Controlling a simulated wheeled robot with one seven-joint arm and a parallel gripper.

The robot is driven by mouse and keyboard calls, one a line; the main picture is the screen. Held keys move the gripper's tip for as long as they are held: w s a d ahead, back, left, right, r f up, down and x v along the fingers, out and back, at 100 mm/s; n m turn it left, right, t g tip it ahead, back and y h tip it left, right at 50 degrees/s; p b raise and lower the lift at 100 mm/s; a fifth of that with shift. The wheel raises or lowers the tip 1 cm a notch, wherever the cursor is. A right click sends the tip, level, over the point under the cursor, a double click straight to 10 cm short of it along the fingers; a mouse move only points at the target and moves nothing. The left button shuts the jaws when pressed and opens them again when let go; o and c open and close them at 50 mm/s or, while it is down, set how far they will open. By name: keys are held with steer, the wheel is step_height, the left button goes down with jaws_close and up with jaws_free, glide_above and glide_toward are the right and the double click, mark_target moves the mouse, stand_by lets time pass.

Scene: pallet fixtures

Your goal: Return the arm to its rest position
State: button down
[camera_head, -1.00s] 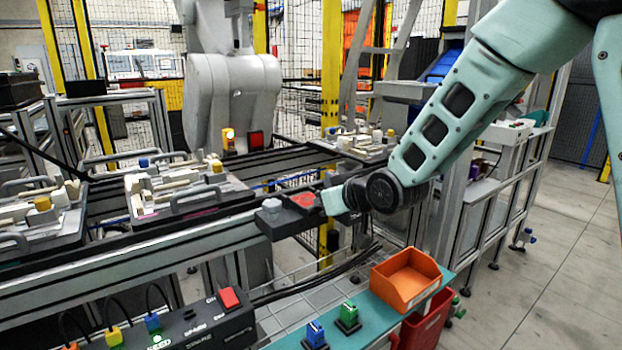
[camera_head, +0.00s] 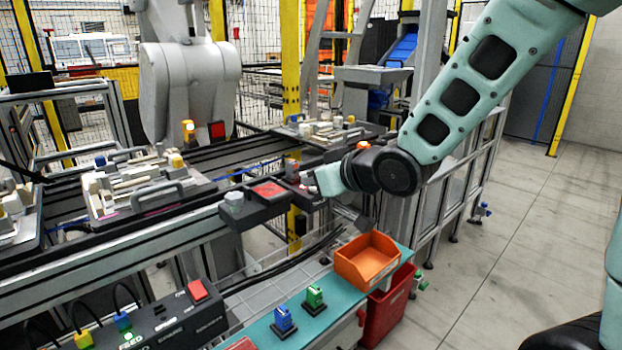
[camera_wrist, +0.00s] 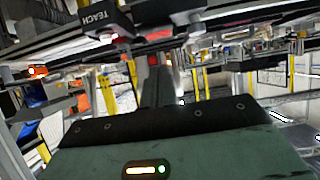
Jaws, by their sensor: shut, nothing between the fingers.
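My arm (camera_head: 450,100) reaches in from the upper right of the head view, bent down to the dark wrist joint (camera_head: 390,172). Its pale end points left, in front of the conveyor.
An orange bin (camera_head: 368,262), blue and green switches and a red bin (camera_head: 388,308) are below the wrist. A dark box with a red top (camera_head: 268,192) is close left of it. Trays of parts (camera_head: 145,195) line the conveyor. Open floor (camera_head: 510,250) lies right.

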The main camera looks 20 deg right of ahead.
steer(key=shift+a, duration=0.1)
steer(key=s+a+n+g+h+p, duration=0.1)
steer(key=s+a+g+p, duration=0.2)
steer(key=s, duration=0.6)
steer(key=s+a+r+n+g+h+p, duration=0.1)
steer(key=s+a+g+p, duration=0.2)
steer(key=s, duration=0.6)
steer(key=s+a+n+g+h+p, duration=0.1)
steer(key=s+a+n+g+p, duration=0.1)
steer(key=s+g, duration=0.4)
steer(key=s+a+p, duration=0.1)
steer(key=s+a, duration=0.1)
steer(key=s, duration=0.2)
steer(key=shift+r, duration=0.2)
